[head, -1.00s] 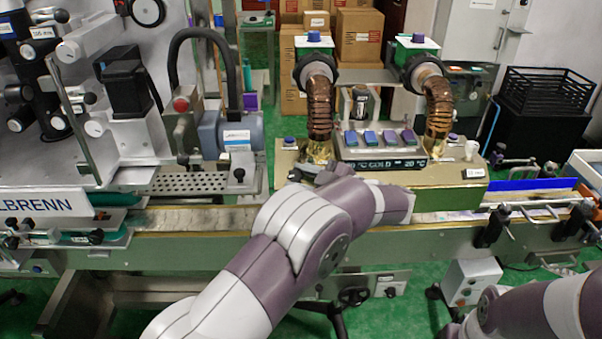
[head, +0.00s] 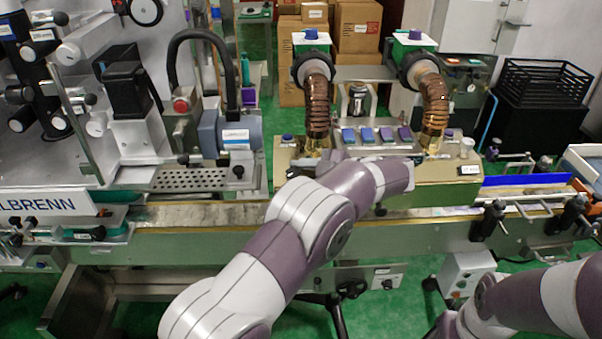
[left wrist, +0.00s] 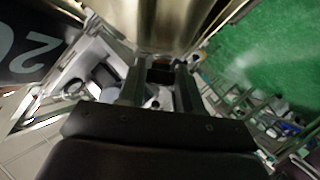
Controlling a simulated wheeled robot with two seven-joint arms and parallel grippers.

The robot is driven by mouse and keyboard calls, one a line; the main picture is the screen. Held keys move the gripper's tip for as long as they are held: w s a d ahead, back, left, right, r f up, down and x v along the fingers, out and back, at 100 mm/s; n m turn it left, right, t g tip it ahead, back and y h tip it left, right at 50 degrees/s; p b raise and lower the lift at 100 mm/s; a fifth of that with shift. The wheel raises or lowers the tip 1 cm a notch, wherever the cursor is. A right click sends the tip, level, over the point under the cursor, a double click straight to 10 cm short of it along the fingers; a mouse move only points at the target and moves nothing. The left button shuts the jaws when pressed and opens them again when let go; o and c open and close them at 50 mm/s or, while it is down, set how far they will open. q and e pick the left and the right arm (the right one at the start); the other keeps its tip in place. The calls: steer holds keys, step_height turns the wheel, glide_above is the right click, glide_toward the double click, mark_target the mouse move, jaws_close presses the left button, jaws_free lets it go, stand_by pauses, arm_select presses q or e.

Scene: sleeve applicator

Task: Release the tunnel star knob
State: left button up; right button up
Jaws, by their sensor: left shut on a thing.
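The tunnel (head: 432,193), a green-gold box with two brown ribbed ducts on top, stands over the conveyor at the centre right of the head view. My left arm reaches across its front, and its wrist hides much of that side. Only a grey bit of my left gripper (head: 338,156) shows there. In the left wrist view my left gripper (left wrist: 160,72) has its two fingers close around a small dark piece (left wrist: 160,76), apparently the star knob, against a shiny metal face. Its shape is mostly hidden. My right gripper is out of view.
The conveyor rail (head: 200,217) runs across below the tunnel. A grey motor (head: 232,135) stands to its left. Clamps (head: 490,222) and guide rails stand to the right.

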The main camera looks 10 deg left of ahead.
arm_select(q)
steer(key=o, duration=1)
steer(key=shift+a, duration=0.1)
steer(key=shift+o, duration=0.2)
steer(key=v, duration=1.2)
steer(key=shift+d, duration=0.4)
steer(key=shift+r, duration=0.1)
